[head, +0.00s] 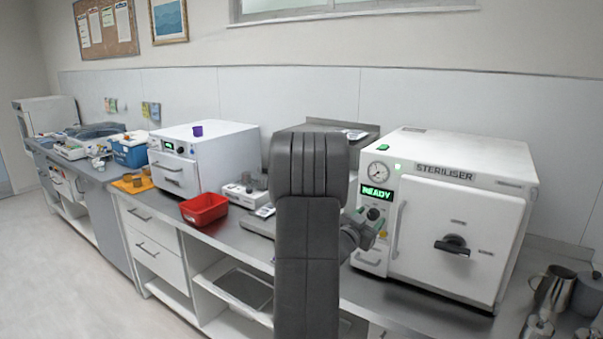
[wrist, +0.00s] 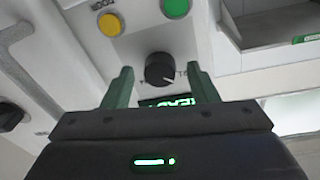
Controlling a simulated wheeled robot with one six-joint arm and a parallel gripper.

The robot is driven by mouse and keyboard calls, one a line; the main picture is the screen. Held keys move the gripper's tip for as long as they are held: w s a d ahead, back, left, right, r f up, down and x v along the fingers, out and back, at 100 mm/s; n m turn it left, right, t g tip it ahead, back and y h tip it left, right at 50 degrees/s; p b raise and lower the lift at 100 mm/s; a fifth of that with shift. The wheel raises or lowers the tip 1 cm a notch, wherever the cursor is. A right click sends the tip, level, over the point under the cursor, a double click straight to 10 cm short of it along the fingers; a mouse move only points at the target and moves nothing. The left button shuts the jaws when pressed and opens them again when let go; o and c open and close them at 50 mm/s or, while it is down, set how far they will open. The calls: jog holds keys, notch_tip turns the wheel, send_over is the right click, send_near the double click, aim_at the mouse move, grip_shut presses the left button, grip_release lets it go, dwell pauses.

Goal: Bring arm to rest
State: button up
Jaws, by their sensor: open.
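My arm stands upright in the middle of the head view and hides part of the counter behind it. My gripper (head: 374,229) is in front of the left part of the steriliser's (head: 460,220) front panel. In the wrist view my gripper (wrist: 160,85) is open, with two green fingers apart and nothing between them. A black knob (wrist: 160,69) shows beyond the fingertips, between them in the picture. I cannot tell whether the fingers touch it. The green display (head: 376,193) reads READY. The steriliser door with its black handle (head: 453,246) appears closed.
A red bin (head: 204,209) sits on the counter left of my arm. Metal jugs (head: 553,290) stand at the right front. Yellow (wrist: 110,25) and green (wrist: 176,7) buttons are close to my gripper.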

jog(key=m, duration=0.6)
jog(key=shift+r+m+g+p, duration=0.1)
jog(key=shift+m+g+p, duration=0.2)
jog(key=shift+p, duration=0.05)
jog(key=b+v, duration=0.2)
jog(key=v, duration=1.1)
jog(key=shift+s+b, duration=0.2)
jog(key=shift+b, duration=0.2)
jog(key=shift+a, duration=0.1)
